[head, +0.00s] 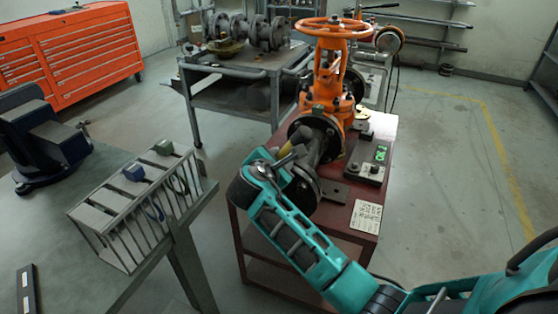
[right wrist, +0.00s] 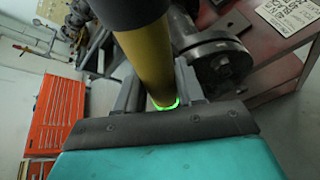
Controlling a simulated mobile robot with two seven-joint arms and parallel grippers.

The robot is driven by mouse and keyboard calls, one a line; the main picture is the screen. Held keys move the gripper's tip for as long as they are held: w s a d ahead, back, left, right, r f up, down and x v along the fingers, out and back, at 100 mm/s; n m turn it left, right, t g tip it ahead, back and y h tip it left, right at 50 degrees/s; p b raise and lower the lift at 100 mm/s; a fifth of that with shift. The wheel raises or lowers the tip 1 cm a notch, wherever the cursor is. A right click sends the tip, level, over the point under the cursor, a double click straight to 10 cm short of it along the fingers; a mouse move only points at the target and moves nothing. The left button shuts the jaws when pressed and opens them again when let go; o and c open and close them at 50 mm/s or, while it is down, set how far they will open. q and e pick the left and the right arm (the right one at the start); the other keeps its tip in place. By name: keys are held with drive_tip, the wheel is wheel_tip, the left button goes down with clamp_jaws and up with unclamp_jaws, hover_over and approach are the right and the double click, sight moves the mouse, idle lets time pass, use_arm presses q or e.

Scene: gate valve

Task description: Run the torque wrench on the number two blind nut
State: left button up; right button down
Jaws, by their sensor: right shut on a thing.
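My right gripper (head: 284,164) is shut on the torque wrench. In the right wrist view the wrench (right wrist: 148,62) is a thick yellow shaft with a black upper part and a glowing green ring between the jaws (right wrist: 160,95). In the head view only a short yellow piece of it (head: 285,148) shows beside the pipe. The orange gate valve (head: 325,92) stands upright on the dark red cart, with a handwheel on top. Its dark flanged pipe (head: 312,150) ends near my gripper. I cannot tell which nut is number two, or whether the wrench touches one. My left gripper is out of view.
A box with a green display (head: 380,153) and a written card (head: 367,215) lie on the red cart (head: 340,228). A slatted rack (head: 120,215) with tagged items stands at left, near a blue vise (head: 45,140). A grey cart (head: 235,95) stands behind. Floor at right is clear.

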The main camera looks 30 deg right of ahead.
drive_tip(key=shift+w+d+r, duration=0.25)
drive_tip(key=shift+w+d, duration=0.1)
idle(1.4)
drive_tip(key=shift+s+a, duration=0.2)
drive_tip(key=shift+a, duration=0.05)
idle(2.1)
